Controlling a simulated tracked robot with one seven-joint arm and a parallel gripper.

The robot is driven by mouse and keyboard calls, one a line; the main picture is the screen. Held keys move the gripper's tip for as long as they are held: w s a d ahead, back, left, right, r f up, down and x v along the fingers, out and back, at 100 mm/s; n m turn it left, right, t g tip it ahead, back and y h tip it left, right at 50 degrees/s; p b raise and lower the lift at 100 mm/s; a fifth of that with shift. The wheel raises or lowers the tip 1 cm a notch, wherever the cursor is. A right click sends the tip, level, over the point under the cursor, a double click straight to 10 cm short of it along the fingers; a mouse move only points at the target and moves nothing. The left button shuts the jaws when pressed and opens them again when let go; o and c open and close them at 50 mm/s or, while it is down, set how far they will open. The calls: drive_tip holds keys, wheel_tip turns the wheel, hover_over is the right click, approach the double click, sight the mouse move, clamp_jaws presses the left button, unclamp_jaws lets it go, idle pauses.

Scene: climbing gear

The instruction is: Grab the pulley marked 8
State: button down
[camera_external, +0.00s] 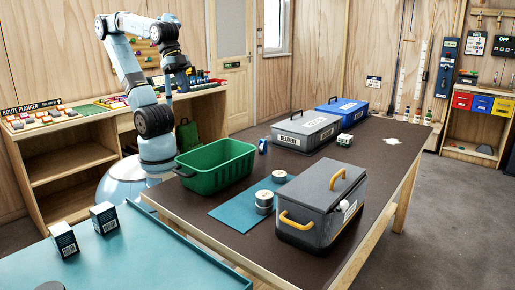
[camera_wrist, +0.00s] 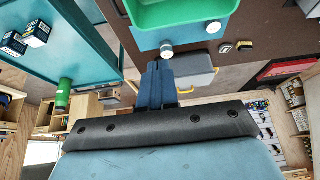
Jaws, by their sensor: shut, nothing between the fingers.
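No marking that reads 8 is legible, so I cannot tell which thing is the pulley marked 8. Short round pale pieces lie on the blue mat (camera_external: 228,210): one alone (camera_external: 279,176) and a stack (camera_external: 265,202) nearer the camera. The wrist view shows round pale-topped pieces (camera_wrist: 167,50) and (camera_wrist: 214,27) beside the green bin. My gripper (camera_external: 190,82) is raised at the back left, over the wooden bench and away from the mat. In the wrist view my gripper (camera_wrist: 163,66) is shut and empty, its fingers together.
The green bin (camera_external: 215,167) stands left of the mat. A grey box with yellow handles (camera_external: 318,213) stands right of it. A grey DELIVERY box (camera_external: 306,128) and blue box (camera_external: 342,105) stand behind. Small cartons (camera_external: 64,239) stand on the teal table (camera_external: 130,262). The dark table's far right is mostly clear.

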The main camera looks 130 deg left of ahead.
drive_tip(key=c, duration=1.8)
unclamp_jaws()
drive_tip(key=o, duration=1.2)
drive_tip(key=shift+o, duration=0.2)
